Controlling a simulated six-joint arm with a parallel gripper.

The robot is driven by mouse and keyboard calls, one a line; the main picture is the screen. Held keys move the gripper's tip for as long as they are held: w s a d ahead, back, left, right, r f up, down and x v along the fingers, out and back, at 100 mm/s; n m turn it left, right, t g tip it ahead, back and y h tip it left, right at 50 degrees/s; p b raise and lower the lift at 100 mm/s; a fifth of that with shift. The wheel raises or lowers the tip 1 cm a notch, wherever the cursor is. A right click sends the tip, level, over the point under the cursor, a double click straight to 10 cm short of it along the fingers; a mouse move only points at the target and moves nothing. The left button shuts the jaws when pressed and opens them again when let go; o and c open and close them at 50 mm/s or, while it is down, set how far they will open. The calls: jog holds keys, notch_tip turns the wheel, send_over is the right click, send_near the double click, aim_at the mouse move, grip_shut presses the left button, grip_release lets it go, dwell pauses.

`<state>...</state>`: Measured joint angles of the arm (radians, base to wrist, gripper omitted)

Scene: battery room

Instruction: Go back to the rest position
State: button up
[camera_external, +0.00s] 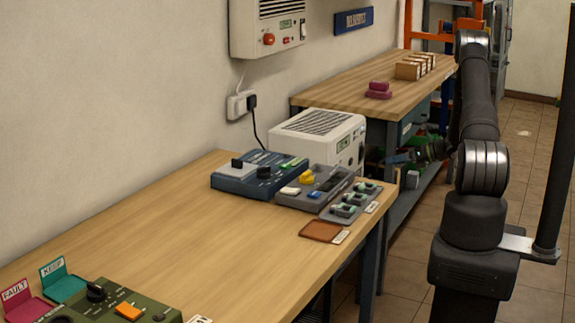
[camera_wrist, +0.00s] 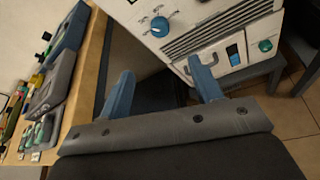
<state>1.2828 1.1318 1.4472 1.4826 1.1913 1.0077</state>
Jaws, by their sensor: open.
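My gripper shows in the wrist view (camera_wrist: 162,88), with its two blue fingers spread wide apart and nothing between them. In the external view my dark arm stands on the right side of the picture and reaches toward the back, beyond the near table's far right corner. The gripper end (camera_external: 428,152) is small and dark there, beside the shelf under the far table, so its fingers are hard to make out. In the wrist view the fingers point toward a white machine with a blue dial (camera_wrist: 205,28), and no contact is visible.
The near wooden table (camera_external: 200,240) carries a blue device (camera_external: 258,175), a grey tray (camera_external: 318,188), a white charger box (camera_external: 318,138) and a green device (camera_external: 110,305). The far table (camera_external: 425,75) holds small boxes and dark red pieces (camera_external: 378,89). A pole (camera_external: 556,150) stands right of my arm.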

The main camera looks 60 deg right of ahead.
jog(key=x, duration=1.7)
jog(key=shift+w, duration=0.25)
jog(key=shift+s, duration=0.1)
jog(key=v, duration=1.7)
jog(key=w+a+f+n+h, duration=0.2)
jog(key=w+f+n+h, duration=0.1)
jog(key=w, duration=0.4)
jog(key=w+a+f+n+h, duration=0.2)
jog(key=w+f+n, duration=0.1)
jog(key=w+n, duration=0.2)
jog(key=shift+w+t+h, duration=0.3)
jog(key=shift+w+h, duration=0.1)
jog(key=shift+w, duration=0.95)
